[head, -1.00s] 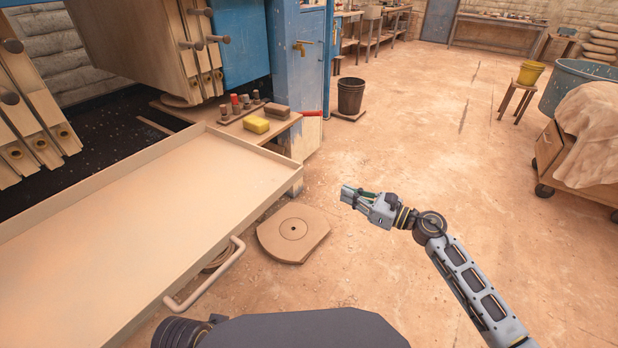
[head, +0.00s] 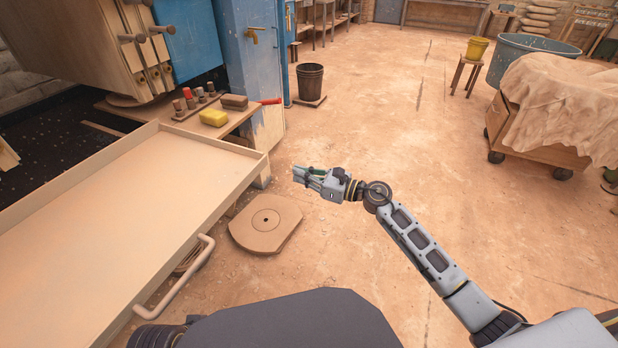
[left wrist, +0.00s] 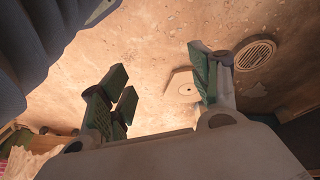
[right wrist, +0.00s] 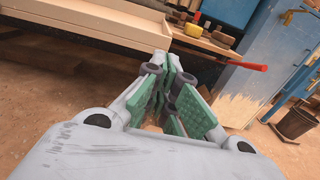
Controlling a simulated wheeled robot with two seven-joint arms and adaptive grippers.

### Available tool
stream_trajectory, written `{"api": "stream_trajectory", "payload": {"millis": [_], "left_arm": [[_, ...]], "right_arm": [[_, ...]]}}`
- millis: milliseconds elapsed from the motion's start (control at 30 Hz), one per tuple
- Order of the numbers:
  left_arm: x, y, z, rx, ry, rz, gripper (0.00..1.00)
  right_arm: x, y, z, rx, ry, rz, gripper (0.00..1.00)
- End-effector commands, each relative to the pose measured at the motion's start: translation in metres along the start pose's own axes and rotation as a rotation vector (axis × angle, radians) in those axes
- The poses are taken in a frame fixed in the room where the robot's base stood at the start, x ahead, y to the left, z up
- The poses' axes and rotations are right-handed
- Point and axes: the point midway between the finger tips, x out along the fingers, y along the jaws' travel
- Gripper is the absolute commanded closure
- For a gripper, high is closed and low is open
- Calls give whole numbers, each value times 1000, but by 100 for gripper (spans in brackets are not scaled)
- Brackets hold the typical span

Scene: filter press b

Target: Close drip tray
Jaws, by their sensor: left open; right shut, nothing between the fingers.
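The drip tray (head: 150,165) is a wide, shallow beige tray with a low rim, pulled out at the left of the head view. Its curved bar handle (head: 180,280) is on the side nearest me. The tray's edge also shows at the top of the right wrist view (right wrist: 95,28). My right gripper (head: 298,176) is shut and empty, held above the floor to the right of the tray, apart from it. My left gripper (left wrist: 160,95) is open and empty in the left wrist view, with floor beyond it; it is not seen in the head view.
A black bucket (head: 310,80) is farther back, a draped cart (head: 535,130) at right. The middle floor is clear.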

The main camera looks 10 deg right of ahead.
Motion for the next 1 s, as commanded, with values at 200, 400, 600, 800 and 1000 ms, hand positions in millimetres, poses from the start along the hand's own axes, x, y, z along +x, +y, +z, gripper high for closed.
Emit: {"api": "stream_trajectory", "payload": {"millis": [200, 400, 600, 800, 1000], "left_arm": [[5, 1, 2, -2, 5, 7, 38], [11, 2, 4, -3, 9, 13, 38], [19, 3, 4, -5, 17, 18, 38], [25, 4, 3, -7, 37, 25, 38], [29, 5, 2, -8, 50, 29, 38]], "right_arm": [[23, 0, 0, 0, -2, 0, 100], [44, 0, 0, 0, -2, -1, 100], [65, 0, 0, 0, -2, -1, 100], [84, 0, 0, 0, -2, 0, 100], [94, 0, 0, 0, 0, -1, 100]]}}
